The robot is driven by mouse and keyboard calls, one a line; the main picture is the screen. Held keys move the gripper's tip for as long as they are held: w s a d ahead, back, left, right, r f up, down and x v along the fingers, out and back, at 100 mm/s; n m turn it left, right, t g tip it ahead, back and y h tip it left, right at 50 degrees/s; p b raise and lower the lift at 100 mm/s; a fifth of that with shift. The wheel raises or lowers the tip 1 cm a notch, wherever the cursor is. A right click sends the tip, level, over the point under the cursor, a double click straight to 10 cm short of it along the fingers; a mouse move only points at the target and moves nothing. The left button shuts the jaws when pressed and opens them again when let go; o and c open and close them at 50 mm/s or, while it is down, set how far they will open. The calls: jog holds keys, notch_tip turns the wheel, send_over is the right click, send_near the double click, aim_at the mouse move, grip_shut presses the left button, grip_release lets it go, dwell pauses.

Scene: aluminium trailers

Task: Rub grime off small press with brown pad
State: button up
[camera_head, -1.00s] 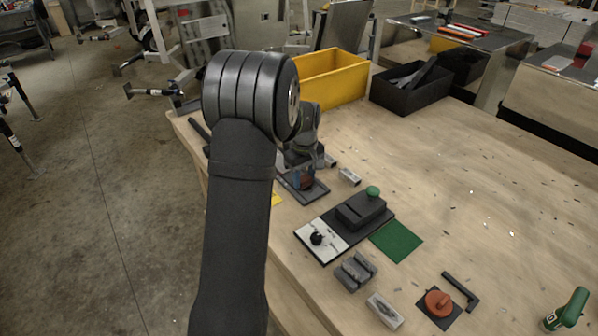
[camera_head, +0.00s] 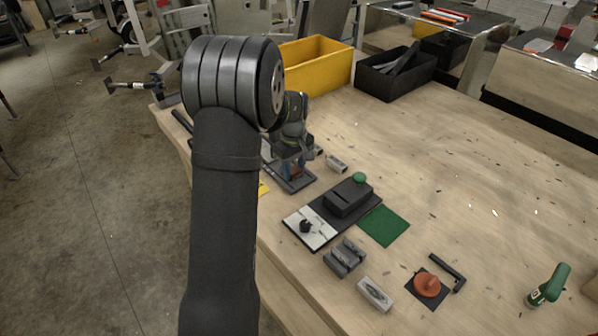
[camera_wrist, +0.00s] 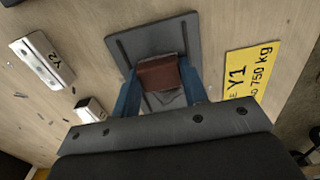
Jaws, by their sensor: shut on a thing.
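My gripper (camera_wrist: 162,92) is shut on a brown pad (camera_wrist: 160,74), with a blue finger at either side of it. The pad is over a dark grey plate (camera_wrist: 120,45) with a lighter middle; whether it touches the plate I cannot tell. In the head view my gripper (camera_head: 293,170) is partly hidden by my arm. To its right is a dark press-like device (camera_head: 348,197) with a green knob, which I take as the small press. Its base also carries a white plate (camera_head: 318,236) with a black knob. Grime on it is too small to tell.
A green mat (camera_head: 385,226), a grey grooved block (camera_head: 344,258), a metal block (camera_head: 375,294) and an orange disc (camera_head: 427,284) lie nearer. A yellow bin (camera_head: 330,76) and a black bin (camera_head: 372,84) stand behind. A yellow label (camera_wrist: 250,70) lies beside the plate.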

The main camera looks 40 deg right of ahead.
jog(key=shift+w, duration=3.55)
notch_tip(320, 180, up, 8)
jog(key=shift+r, duration=0.15)
jog(key=w+a+f+m, duration=0.1)
jog(key=w+a, duration=0.3)
jog(key=a, duration=0.9)
jog(key=w+a+f+m, duration=0.15)
jog(key=w+a, duration=0.25)
jog(key=a, duration=0.9)
jog(key=w+a+f, duration=0.2)
jog(key=w+a, duration=0.2)
jog(key=a, duration=0.9)
jog(key=s+a+f+n, duration=0.1)
jog(key=s+a+f, duration=0.2)
jog(key=f, duration=0.5)
jog(key=s+a+f+n, duration=0.1)
jog(key=s+a+f, duration=0.2)
jog(key=s+f, duration=0.2)
notch_tip(320, 180, down, 3)
jog(key=shift+f, duration=0.1)
